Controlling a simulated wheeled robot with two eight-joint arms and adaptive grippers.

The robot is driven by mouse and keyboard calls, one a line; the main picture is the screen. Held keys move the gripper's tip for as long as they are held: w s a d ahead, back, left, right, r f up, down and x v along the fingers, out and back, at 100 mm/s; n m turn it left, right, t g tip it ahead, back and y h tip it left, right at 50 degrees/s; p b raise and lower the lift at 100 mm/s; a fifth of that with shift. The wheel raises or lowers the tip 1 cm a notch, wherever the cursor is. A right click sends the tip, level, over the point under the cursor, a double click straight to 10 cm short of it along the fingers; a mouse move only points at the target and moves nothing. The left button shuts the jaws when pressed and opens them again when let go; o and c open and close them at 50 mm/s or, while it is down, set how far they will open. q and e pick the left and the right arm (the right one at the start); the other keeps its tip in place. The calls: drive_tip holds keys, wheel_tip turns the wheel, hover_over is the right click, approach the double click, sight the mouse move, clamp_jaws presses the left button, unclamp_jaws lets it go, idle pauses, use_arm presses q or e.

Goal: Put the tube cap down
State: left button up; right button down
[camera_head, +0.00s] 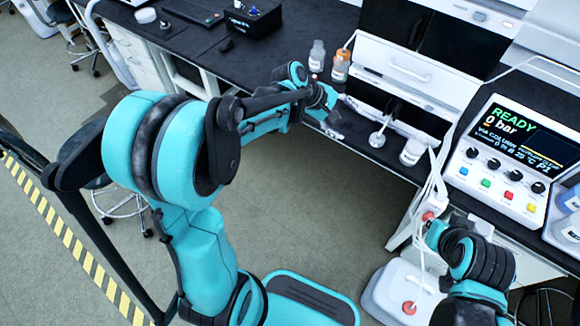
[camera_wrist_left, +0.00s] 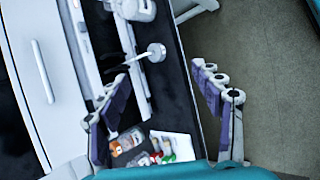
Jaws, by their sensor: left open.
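A small white round cap with a thin stem or tube (camera_head: 377,139) sits on the black bench top near its front edge; I take it for the tube cap. In the left wrist view this cap (camera_wrist_left: 156,52) lies just beyond the fingertips, apart from them. My left gripper (camera_head: 328,101) is over the front edge of the bench, left of the cap. In the left wrist view its two purple-padded fingers (camera_wrist_left: 162,76) are spread wide with nothing held between them. My right gripper (camera_head: 436,236) is low at the right beside white tubing; its fingers are not clear.
A white-capped bottle (camera_head: 412,152) stands right of the cap. An orange-labelled bottle (camera_head: 340,66) and a clear bottle (camera_head: 317,56) stand behind my left gripper. A white tray (camera_wrist_left: 178,148) with small coloured-capped vials lies close by. A control panel (camera_head: 515,150) reads READY, 0 bar.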

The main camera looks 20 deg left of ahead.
use_arm(q)
drive_tip(key=s+a+r+m+t+y, duration=0.1)
drive_tip(key=s+a+m+y, duration=0.2)
drive_tip(key=s+m, duration=0.3)
drive_tip(key=s+a+r+m+t+y, duration=0.1)
drive_tip(key=s+a+m+y, duration=0.2)
drive_tip(key=s+m, duration=0.4)
drive_tip(key=s+a, duration=0.1)
drive_tip(key=s, duration=0.8)
drive_tip(key=shift+s+y, duration=0.3)
drive_tip(key=shift+s, duration=0.05)
drive_tip(key=shift+r, duration=0.1)
